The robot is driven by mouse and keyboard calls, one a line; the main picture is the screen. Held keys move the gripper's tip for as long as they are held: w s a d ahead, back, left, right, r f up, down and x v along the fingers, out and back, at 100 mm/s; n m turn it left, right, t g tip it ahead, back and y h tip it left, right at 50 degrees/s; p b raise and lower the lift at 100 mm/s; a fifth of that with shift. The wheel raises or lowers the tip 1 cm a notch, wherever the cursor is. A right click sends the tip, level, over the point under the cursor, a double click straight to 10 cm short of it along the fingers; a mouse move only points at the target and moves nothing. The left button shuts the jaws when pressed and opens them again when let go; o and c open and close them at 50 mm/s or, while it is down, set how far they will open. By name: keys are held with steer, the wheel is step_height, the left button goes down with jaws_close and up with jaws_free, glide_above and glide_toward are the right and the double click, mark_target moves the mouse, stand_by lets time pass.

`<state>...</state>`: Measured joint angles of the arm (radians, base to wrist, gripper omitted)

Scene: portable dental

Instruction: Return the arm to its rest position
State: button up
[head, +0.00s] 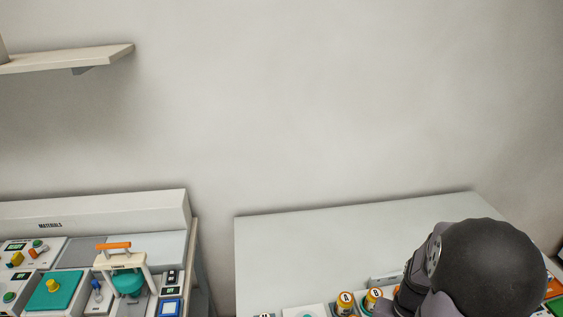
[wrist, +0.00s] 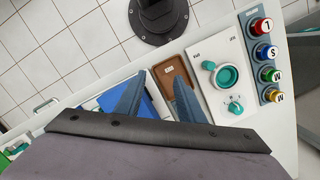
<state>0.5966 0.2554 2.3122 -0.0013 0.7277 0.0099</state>
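My gripper (wrist: 153,88) shows in the wrist view as two blue-grey fingers spread apart, with nothing held between them. The fingers are over the white worktop (wrist: 92,88), near a brown tray (wrist: 172,75) and a blue item (wrist: 149,107). I cannot tell how high they are above these. In the head view a dark, rounded part of my arm fills the lower right, and the gripper itself is hidden or out of frame.
A white panel (wrist: 206,47) with teal knobs stands beside a strip of coloured, lettered buttons (wrist: 266,52). In the head view, jars marked A (head: 345,300) and B (head: 373,298) stand near my arm. A materials bench (head: 110,213) is at left, below a shelf (head: 75,60).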

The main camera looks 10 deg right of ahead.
steer(key=a+r+n, duration=0.2)
steer(key=a+n, duration=0.1)
steer(key=a, duration=0.4)
steer(key=a+r+n+t+h, duration=0.1)
steer(key=a+n, duration=0.3)
steer(key=a, duration=0.4)
steer(key=shift+r, duration=0.85)
